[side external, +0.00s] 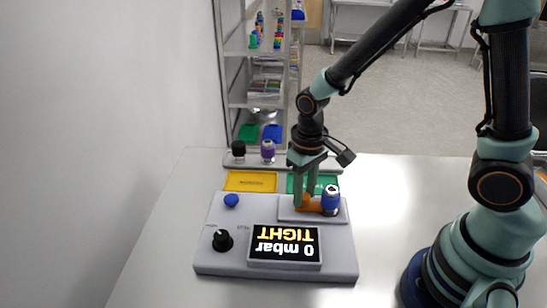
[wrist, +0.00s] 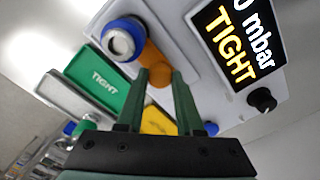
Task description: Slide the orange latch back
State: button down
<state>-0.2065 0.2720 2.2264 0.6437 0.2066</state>
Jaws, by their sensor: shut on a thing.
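The orange latch (side external: 311,203) is on the raised part of the grey test unit (side external: 215,260), beside a blue washer with a silver top (side external: 330,200). My gripper (side external: 304,200) reaches down from above and is shut on the latch. The fingers hide part of the latch. The display (side external: 285,246) reads "0 mbar TIGHT".
A yellow tray (side external: 250,181) and a green tray (side external: 325,180) marked TIGHT lie behind the unit. A rail behind them holds a black part (side external: 238,150) and a purple one (side external: 268,150). A black knob (side external: 222,240) and blue button (side external: 231,200) are on the unit's left.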

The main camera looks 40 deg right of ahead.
aim_at(290, 206)
jog(key=shift+w+a, duration=1.05)
jog(key=shift+w, duration=0.05)
jog(key=c, duration=0.5)
grip_release()
notch_tip(290, 206, up, 12)
jog(key=shift+r, duration=0.1)
